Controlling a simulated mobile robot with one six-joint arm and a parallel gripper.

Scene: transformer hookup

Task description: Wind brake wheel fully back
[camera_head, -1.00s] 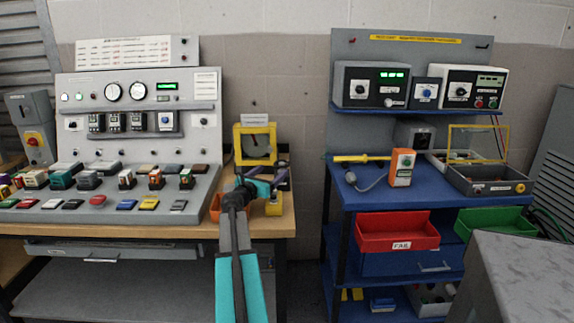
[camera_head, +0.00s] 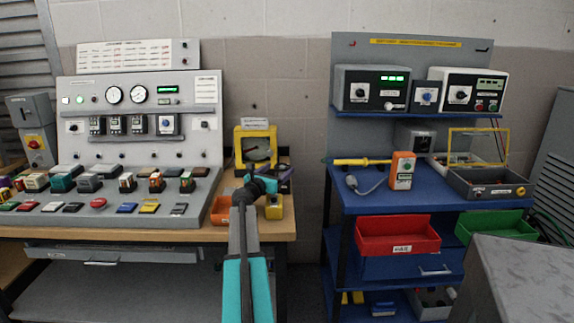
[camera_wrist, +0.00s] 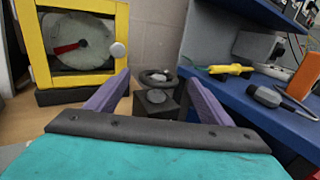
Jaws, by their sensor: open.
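The brake wheel (camera_wrist: 160,77), a small dark handwheel, sits on a black block (camera_wrist: 156,103) on the wooden bench in the wrist view. My gripper (camera_wrist: 158,80) is open, its two purple fingers spread to the left and right of the wheel in that view. The wheel shows in the gap, beyond the fingers, and I see no contact. The yellow-framed dial (camera_wrist: 82,42) with a red pointer stands to its left. In the head view my gripper (camera_head: 284,181) is over the bench's right end, in front of the yellow dial (camera_head: 256,148).
An orange bin (camera_head: 220,209) and a yellow block (camera_head: 273,208) sit close below my gripper. The control console (camera_head: 140,130) fills the bench to the left. A blue cart (camera_head: 345,197) with a yellow probe (camera_head: 362,160) and an orange meter (camera_head: 402,170) stands right, across a gap.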

